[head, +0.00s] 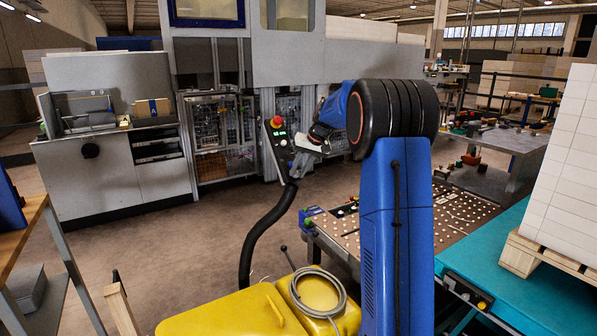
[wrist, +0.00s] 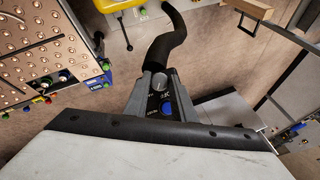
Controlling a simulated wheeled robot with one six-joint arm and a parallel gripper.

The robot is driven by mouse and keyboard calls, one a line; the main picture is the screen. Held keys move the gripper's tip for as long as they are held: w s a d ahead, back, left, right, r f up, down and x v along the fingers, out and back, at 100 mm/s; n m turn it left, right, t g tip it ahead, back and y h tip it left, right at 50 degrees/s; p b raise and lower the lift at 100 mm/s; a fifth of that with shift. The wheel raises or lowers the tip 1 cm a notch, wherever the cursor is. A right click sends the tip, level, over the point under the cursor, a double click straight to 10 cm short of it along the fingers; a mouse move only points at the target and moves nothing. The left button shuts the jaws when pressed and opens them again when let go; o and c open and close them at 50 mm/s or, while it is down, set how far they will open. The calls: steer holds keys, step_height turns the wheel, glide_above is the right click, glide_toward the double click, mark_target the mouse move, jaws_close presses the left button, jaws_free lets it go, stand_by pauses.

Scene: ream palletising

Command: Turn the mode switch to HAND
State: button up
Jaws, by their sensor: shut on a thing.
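The control pendant (head: 281,145) stands on a black curved hose, with a red mushroom button (head: 277,122) on top and a small green-lit display. My gripper (head: 299,142) is at the right side of the pendant's face, its pale jaw reaching to it. In the wrist view, the pendant (wrist: 143,98) shows a grey round knob (wrist: 159,82) and a blue button (wrist: 166,107) beyond my gripper's (wrist: 160,125) wide, dark-edged pale jaw. My gripper is shut on the mode switch, which the jaw hides; its setting cannot be read.
The black hose (head: 262,232) curves down to the yellow housing (head: 235,312). A perforated table (head: 450,215) stands to the right, with a turquoise surface (head: 530,290) and stacked white reams (head: 565,165) beyond my arm. Grey machines (head: 110,165) stand behind. Brown floor is open left of the hose.

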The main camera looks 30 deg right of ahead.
steer(key=shift+d+m+y, duration=0.1)
steer(key=shift+m+y, duration=0.3)
steer(key=shift+m, duration=0.3)
steer(key=o, duration=1.1)
steer(key=shift+c, duration=0.2)
steer(key=shift+s+r, duration=0.1)
steer(key=v, duration=1.7)
steer(key=shift+s, duration=0.2)
steer(key=shift+d, duration=0.1)
